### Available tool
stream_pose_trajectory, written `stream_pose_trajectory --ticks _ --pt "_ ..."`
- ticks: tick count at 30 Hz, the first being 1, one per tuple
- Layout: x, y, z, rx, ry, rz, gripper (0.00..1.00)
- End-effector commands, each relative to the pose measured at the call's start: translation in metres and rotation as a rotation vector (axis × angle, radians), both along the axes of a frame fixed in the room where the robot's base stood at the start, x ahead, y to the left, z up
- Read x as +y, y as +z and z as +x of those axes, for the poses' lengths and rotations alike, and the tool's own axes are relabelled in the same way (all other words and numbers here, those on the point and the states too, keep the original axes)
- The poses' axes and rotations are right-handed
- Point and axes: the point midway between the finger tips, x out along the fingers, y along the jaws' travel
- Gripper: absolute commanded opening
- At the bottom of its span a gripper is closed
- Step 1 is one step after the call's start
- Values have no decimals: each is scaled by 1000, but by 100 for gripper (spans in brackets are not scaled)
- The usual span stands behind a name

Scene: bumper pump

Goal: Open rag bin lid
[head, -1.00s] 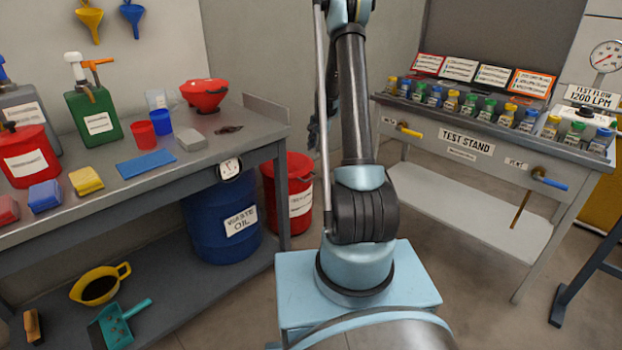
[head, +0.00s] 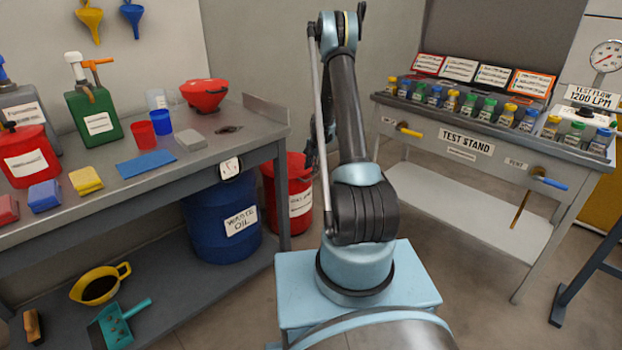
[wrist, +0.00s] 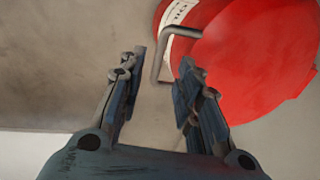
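The red rag bin (head: 298,225), with a white label on its side, stands on the floor beyond the right end of the workbench. In the wrist view its red surface (wrist: 255,60) fills the upper right, with part of a white label. A grey bent rod handle (wrist: 162,52) sticks out at its left side. My gripper (wrist: 162,66) is open, with the rod reaching between its fingertips; I cannot tell whether either finger touches it. In the head view my gripper (head: 311,150) is partly hidden behind my arm, near the bin's upper right. I cannot tell the lid's state.
The metal workbench (head: 225,150) and blue waste oil drum (head: 215,225) stand left of the bin. A red funnel (head: 204,95) sits on the bench. The test stand (head: 480,150) is on the right. Some floor is free between bin and stand.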

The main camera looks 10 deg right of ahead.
Motion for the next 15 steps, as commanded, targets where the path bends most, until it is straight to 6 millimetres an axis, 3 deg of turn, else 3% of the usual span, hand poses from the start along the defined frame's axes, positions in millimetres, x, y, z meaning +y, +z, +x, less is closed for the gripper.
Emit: stream_pose_trajectory --ticks 6,15 --pt "4 -30 5 0 1 0 31" --pt "6 -53 9 0 1 0 31"
